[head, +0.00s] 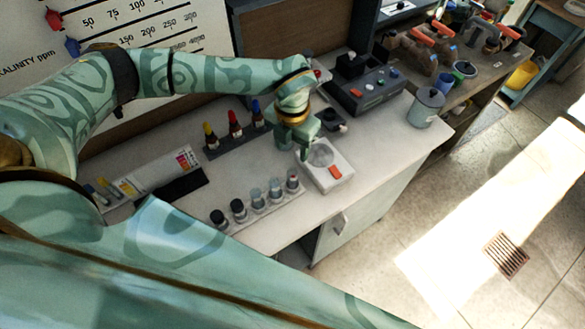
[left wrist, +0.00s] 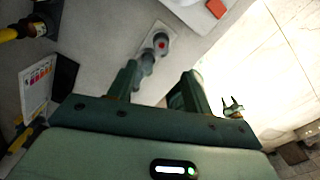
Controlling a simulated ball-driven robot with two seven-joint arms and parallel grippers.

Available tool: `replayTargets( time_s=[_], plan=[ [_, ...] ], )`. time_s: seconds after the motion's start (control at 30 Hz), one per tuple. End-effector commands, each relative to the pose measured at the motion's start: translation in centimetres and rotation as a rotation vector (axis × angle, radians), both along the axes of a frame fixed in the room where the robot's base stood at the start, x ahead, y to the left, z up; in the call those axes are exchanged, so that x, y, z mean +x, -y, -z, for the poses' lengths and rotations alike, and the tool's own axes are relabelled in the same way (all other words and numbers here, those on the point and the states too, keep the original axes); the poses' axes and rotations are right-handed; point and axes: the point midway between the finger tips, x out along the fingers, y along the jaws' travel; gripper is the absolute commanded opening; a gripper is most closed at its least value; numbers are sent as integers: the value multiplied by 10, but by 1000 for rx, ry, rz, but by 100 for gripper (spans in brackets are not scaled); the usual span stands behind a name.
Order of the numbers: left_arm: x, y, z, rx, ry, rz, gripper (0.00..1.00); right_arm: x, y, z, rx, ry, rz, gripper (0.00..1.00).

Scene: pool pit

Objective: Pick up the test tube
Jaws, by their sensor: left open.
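A white rack (head: 262,209) holds a row of small tubes near the front edge of the counter. Two are dark-capped, and the others are clear. The end tube (head: 293,182) has a reddish spot on top. In the left wrist view a tube with a red top (left wrist: 161,43) stands on the rack (left wrist: 146,86), beyond and between my fingertips. I cannot tell which one is the test tube. My left gripper (head: 298,150) is open and empty, above the counter behind the rack; its fingers also show in the left wrist view (left wrist: 159,72). My right gripper is out of view.
A white device (head: 326,166) with an orange button is close beside my left gripper. Dropper bottles (head: 234,124) stand in a dark rack behind. A dark box (head: 362,88) and a grey canister (head: 426,107) are to the right. The counter's right front is clear.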

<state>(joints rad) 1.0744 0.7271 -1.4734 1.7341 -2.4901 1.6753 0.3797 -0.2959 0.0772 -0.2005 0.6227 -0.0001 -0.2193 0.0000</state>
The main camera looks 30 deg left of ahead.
Motion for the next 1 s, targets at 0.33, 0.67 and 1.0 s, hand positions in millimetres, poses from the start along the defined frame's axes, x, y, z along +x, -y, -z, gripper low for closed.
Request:
replayTargets(
  time_s=[0.33, 0.67, 1.0],
  plan=[
    [-1, 1, 78, -1, -2, 0, 50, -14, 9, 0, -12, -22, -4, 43],
    [-2, 1, 115, 0, -3, -1, 50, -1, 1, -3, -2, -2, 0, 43],
    [-1, 1, 141, -1, 0, 1, 50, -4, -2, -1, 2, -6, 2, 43]
  ],
)
